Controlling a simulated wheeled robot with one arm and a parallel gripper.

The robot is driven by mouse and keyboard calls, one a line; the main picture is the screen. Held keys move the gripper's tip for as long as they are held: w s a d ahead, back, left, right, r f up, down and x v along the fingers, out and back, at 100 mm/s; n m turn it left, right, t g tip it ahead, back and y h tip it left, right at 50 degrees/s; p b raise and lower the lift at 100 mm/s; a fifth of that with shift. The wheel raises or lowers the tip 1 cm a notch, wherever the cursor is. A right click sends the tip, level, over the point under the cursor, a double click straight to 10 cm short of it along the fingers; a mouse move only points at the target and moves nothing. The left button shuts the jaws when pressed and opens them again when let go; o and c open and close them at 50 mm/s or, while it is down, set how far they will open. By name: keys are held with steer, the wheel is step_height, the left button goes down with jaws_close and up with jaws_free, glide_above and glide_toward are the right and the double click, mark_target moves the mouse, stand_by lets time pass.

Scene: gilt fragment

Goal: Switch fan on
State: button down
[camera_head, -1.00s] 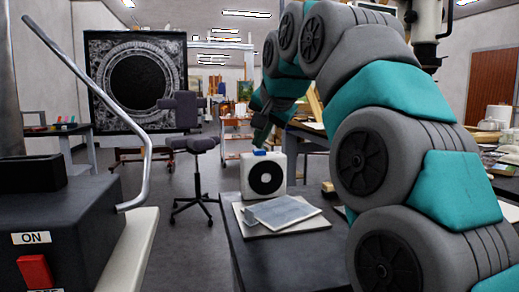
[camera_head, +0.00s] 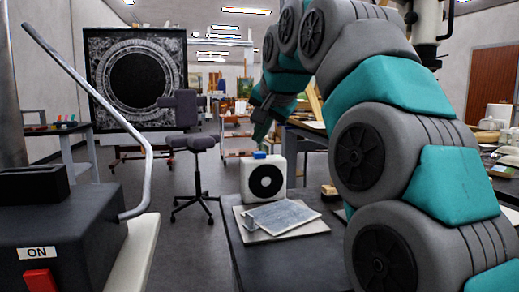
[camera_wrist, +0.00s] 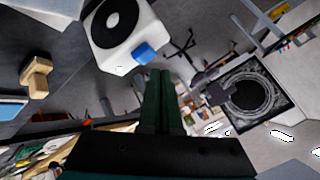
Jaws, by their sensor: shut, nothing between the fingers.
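The fan is a white box (camera_head: 250,183) with a round black grille on its front. It stands upright on the dark table. A blue button (camera_head: 259,155) sits on its top. In the wrist view the fan (camera_wrist: 102,48) is at upper left, with the blue button (camera_wrist: 145,53) on its near side. My gripper (camera_head: 260,139) is just above the button in the head view. In the wrist view its dark green fingers (camera_wrist: 160,74) are together and empty, pointing just right of the button. I cannot tell whether they touch it.
A flat grey panel (camera_head: 284,214) lies in front of the fan. A wooden block (camera_head: 329,190) lies to its right. At left stands a dark machine (camera_head: 85,215) with a metal lever and red ON switch (camera_head: 40,281).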

mark_target(260, 154)
steer(key=shift+r+p, duration=2.05)
steer(key=shift+r, duration=0.6)
steer(key=shift+f, duration=0.1)
